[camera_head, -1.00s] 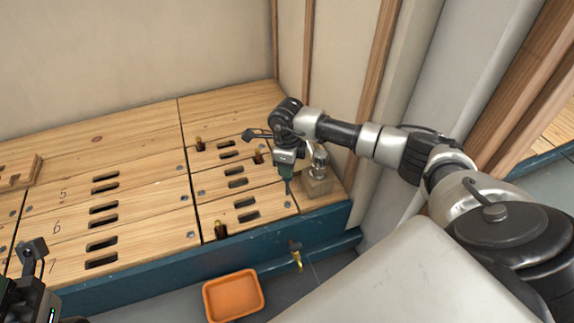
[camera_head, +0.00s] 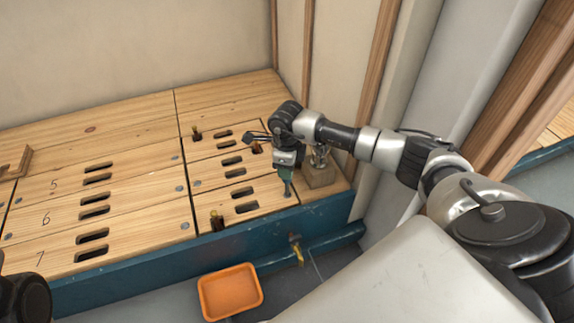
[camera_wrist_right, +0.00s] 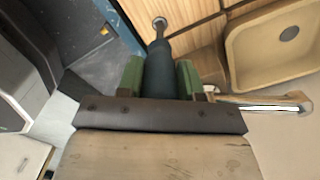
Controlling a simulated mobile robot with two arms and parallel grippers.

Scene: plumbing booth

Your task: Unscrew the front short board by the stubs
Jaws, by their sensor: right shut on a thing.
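The front short board (camera_head: 265,193) is pale wood with two dark slots, at the front right of the bench. A dark and brass stub (camera_head: 217,221) stands at its left front. My right gripper (camera_head: 285,158) points down over the board's right end. In the right wrist view its green fingers (camera_wrist_right: 160,78) are shut on a dark screwdriver (camera_wrist_right: 159,62). The driver's tip is at a round screw head (camera_wrist_right: 160,22); I cannot tell whether it is seated. A dark part of my left arm shows at the lower left, but its gripper does not.
Behind are short boards with two more stubs (camera_head: 196,132) (camera_head: 256,148). An orange tray (camera_head: 230,291) and a brass valve (camera_head: 298,253) are below the blue edge (camera_head: 150,277).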

